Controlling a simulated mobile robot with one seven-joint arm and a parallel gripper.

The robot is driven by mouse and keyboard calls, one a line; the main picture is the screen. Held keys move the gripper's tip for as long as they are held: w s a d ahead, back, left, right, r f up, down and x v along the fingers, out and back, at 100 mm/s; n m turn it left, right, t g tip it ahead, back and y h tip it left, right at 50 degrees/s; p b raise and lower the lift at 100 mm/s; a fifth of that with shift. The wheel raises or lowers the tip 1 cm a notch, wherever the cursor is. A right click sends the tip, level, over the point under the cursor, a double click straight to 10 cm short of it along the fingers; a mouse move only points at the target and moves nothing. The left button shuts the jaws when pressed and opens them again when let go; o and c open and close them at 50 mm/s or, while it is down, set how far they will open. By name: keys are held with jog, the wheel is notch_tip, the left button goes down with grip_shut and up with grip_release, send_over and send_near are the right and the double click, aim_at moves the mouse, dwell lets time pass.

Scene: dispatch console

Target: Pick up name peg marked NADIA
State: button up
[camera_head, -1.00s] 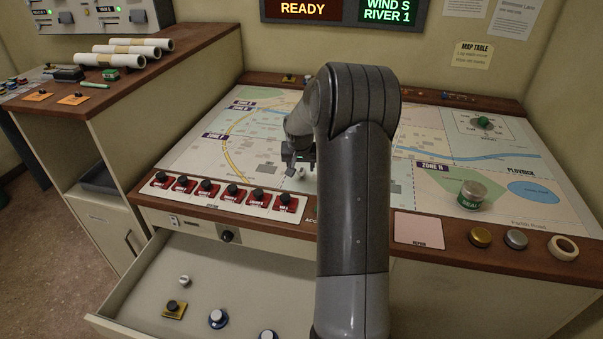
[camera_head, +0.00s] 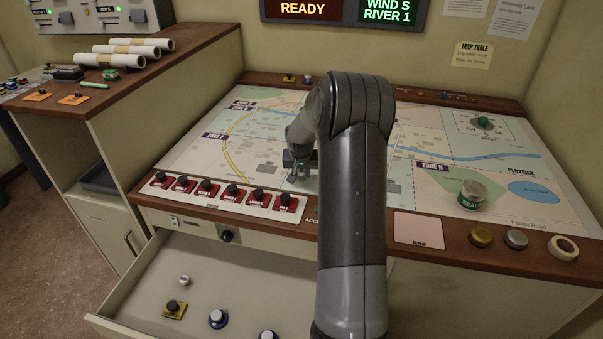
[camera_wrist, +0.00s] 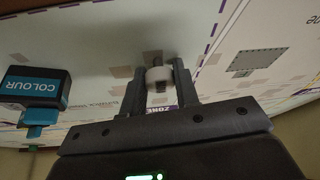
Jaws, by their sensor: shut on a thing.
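In the wrist view my gripper (camera_wrist: 160,85) has its two dark fingers on either side of a small white and grey peg (camera_wrist: 158,76), shut on it. No name can be read on the peg, so I cannot tell whether it is the one marked NADIA. In the head view my gripper (camera_head: 297,172) is low over the map table, behind the row of red switches. My own arm hides part of the map there, and the peg is not clear in that view.
The map table (camera_head: 270,120) carries a green SEALS tin (camera_head: 472,196) at right. A panel of red switches (camera_head: 220,193) lines its front edge. A blue and black COLOUR block (camera_wrist: 35,88) stands left of my gripper in the wrist view. The drawer (camera_head: 140,290) below is open.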

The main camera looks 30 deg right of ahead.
jog(key=shift+c, duration=1.4)
